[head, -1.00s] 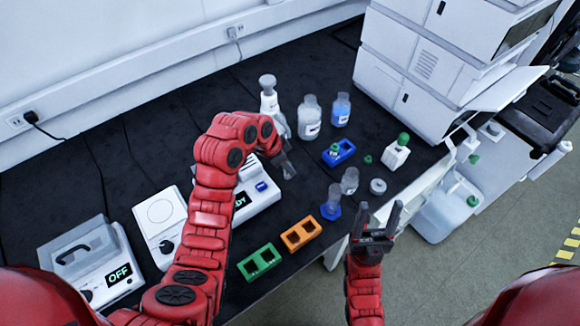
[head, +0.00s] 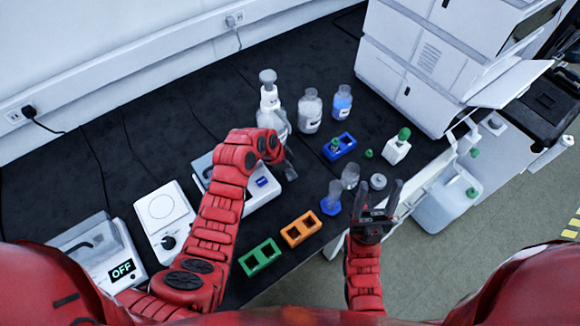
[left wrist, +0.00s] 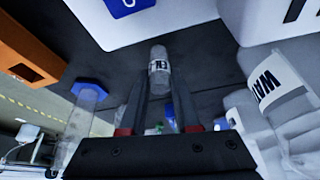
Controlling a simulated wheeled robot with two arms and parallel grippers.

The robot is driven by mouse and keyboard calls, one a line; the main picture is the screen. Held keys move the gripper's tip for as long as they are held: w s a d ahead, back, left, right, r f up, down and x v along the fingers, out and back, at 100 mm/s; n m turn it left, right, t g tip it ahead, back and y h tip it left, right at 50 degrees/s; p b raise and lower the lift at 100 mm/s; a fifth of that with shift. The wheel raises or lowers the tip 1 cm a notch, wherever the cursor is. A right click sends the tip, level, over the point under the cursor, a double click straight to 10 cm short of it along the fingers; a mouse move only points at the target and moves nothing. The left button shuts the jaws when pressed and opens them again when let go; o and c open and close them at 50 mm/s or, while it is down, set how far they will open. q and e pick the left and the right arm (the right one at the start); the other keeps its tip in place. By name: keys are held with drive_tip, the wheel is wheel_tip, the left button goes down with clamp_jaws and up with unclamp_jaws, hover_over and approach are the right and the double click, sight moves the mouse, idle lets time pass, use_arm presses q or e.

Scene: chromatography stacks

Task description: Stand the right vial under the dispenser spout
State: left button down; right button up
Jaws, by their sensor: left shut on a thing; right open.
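A clear vial (left wrist: 158,58) with a white label shows between the fingers of my left gripper (left wrist: 158,88) in the left wrist view. The gripper is shut on it. In the head view my left gripper (head: 289,171) is just in front of the pump-topped dispenser bottle (head: 270,98). The vial is too small to make out there. The bottle's labelled side (left wrist: 272,88) shows at the right of the left wrist view. I cannot tell how the vial lies relative to the spout. My right gripper (head: 377,207) is open and empty near the front edge.
A clear bottle (head: 310,114) and a blue-liquid bottle (head: 342,103) stand right of the dispenser. A white device (head: 262,190) is below my left gripper. Orange (head: 301,242), green (head: 262,269) and blue (head: 347,140) racks, glassware (head: 349,176) and a blue-based cylinder (head: 331,205) stand nearby.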

use_arm(q)
drive_tip(key=shift+f, duration=0.2)
drive_tip(key=c, duration=0.6)
unclamp_jaws()
drive_tip(key=shift+c, duration=0.2)
drive_tip(key=shift+r, duration=0.1)
